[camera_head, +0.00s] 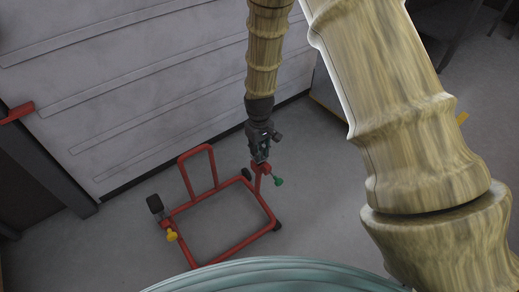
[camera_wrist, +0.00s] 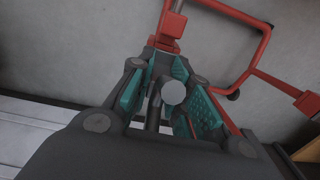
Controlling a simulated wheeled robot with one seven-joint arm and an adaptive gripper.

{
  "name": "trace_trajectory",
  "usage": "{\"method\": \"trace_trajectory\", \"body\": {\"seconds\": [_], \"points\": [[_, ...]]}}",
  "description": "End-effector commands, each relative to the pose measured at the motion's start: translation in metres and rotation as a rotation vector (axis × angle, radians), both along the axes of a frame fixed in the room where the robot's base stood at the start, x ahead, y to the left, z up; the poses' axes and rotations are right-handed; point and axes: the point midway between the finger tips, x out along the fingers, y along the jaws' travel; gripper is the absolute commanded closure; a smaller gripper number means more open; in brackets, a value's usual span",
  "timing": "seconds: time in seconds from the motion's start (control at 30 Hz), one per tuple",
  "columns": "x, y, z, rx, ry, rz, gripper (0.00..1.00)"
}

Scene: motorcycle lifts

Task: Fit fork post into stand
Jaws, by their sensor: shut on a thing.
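The red tubular stand (camera_head: 262,208) is on the grey floor in the head view, below and left of my gripper (camera_head: 261,153). Its right side has a short red upright (camera_head: 258,180) with a green knob (camera_head: 278,181), just under my fingertips. Its left side has a yellow knob (camera_head: 171,236). In the wrist view my gripper (camera_wrist: 173,100) is shut on a dark post with a round grey end (camera_wrist: 173,92), between the teal pads. The post's lower part is hidden, and I cannot tell if it is inside the upright. Red tubes of the stand (camera_wrist: 264,50) also show there.
A black pad (camera_head: 155,204) stands at the stand's left, and a red hoop (camera_head: 199,172) rises at its back. A pale ribbed wall or panel (camera_head: 150,85) stands behind. The floor left of and inside the stand is clear.

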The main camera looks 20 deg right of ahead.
Motion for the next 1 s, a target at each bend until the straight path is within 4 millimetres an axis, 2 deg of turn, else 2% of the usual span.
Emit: {"method": "trace_trajectory", "body": {"seconds": [1.0], "points": [[0.000, 0.000, -0.015, 0.000, 0.000, 0.000, 1.00]]}}
